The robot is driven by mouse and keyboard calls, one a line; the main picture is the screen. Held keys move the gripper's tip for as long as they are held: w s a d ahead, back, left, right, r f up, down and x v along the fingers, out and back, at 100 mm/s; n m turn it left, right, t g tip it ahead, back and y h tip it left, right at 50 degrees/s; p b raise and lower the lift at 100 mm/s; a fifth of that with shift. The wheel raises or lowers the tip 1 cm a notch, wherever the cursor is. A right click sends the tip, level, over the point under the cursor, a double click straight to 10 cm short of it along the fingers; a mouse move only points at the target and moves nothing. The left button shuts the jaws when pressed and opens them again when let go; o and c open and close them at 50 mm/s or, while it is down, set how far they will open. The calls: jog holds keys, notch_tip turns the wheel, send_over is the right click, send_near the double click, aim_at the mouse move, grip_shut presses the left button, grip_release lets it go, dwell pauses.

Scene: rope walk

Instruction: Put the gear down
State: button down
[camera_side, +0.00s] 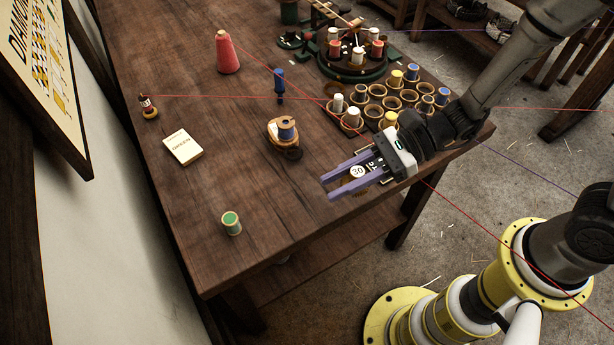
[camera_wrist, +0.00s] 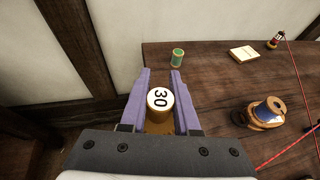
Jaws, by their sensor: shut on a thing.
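My gripper (camera_side: 328,188) has two purple fingers and reaches over the right front edge of the wooden table. It is shut on the gear (camera_side: 357,172), a brass-coloured piece with a white round face marked 30. In the wrist view, the gear (camera_wrist: 159,99) sits between the fingers of my gripper (camera_wrist: 161,72), back from their tips. Its teeth are not clear, and its lower part is partly hidden by the gripper. I cannot tell how high it is above the table.
The table (camera_side: 190,210) has free room at its front. Spool cups (camera_side: 376,90) stand behind my gripper. Red thread (camera_side: 200,97) crosses above.

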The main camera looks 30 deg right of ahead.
jog(key=shift+s+d+r, duration=0.15)
jog(key=shift+s+d, duration=0.05)
jog(key=shift+s, duration=0.05)
jog(key=n+g, duration=0.3)
send_over(194, 180)
jog(key=shift+y, duration=0.3)
jog(key=f, duration=0.8)
jog(key=shift+s+d+f, duration=0.2)
jog(key=shift+s+d, duration=0.15)
jog(key=shift+s, duration=0.05)
jog(key=shift+w+a+f, duration=0.3)
jog(key=shift+w+f, duration=0.05)
jog(key=shift+f, duration=1.8)
jog(key=shift+f, duration=0.15)
